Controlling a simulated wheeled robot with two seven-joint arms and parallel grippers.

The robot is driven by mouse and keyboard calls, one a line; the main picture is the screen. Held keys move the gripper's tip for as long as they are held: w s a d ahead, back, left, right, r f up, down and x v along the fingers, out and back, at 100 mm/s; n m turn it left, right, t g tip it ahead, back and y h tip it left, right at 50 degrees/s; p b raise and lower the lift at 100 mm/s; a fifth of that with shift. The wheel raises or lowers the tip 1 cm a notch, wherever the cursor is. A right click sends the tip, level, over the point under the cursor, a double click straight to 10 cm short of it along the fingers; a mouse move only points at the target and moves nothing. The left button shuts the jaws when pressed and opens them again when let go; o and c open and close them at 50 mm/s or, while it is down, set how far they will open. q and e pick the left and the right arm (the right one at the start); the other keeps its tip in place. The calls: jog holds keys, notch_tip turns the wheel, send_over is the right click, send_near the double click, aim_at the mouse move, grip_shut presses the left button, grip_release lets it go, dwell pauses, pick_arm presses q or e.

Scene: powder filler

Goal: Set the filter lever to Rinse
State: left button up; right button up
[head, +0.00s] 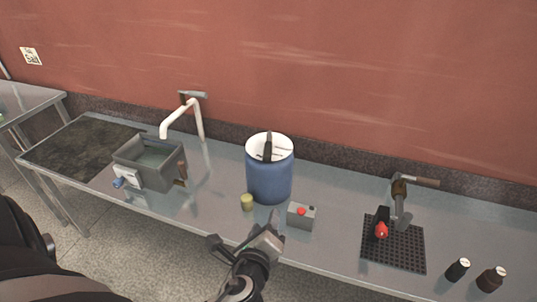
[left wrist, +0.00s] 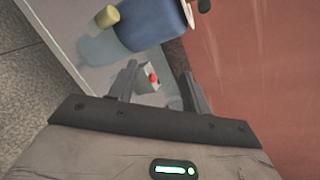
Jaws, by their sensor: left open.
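No part is clearly labelled as the filter lever or Rinse. A dark upright bar (head: 268,147) stands on the white top of a blue drum (head: 268,180). A grey open tank (head: 150,165) at the left has a white panel and a blue knob (head: 118,183) on its front; any setting there is too small to read. My left gripper (head: 245,238) is open and empty, by the bench's front edge, in front of the drum. In the left wrist view its fingers (left wrist: 160,72) frame a grey box with a red button (left wrist: 149,78), with the drum (left wrist: 152,22) beyond. My right gripper is out of view.
The grey button box (head: 300,217) and a small yellow cylinder (head: 247,202) stand before the drum. A white curved spout (head: 182,112) rises behind the tank. A wooden-handled tap (head: 400,190), a red-ended piece (head: 381,229) on a black mat (head: 408,252), and two dark bottles are at right.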

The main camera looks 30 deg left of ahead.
aim_at(263, 152)
pick_arm(q)
notch_tip(263, 152, up, 6)
jog(key=w+a+m+t+y, duration=0.2)
jog(key=w+m+y, duration=0.1)
jog(key=m, duration=0.3)
jog(key=x, duration=1.5)
jog(key=shift+a+f+p, duration=0.2)
jog(key=shift+p, duration=0.15)
grip_shut()
jog(key=shift+s+a+m+t+h, duration=0.25)
jog(key=shift+a+m+t+h, duration=0.3)
jog(key=shift+m+h, duration=0.35)
jog(key=shift+s+a+m+t+h, duration=0.1)
jog(key=shift+a+m+t+h, duration=0.1)
jog(key=shift+m+h, duration=0.3)
jog(key=shift+s+a+m+t+h, duration=0.1)
jog(key=shift+a+m+t+h, duration=0.1)
jog(key=shift+h, duration=0.5)
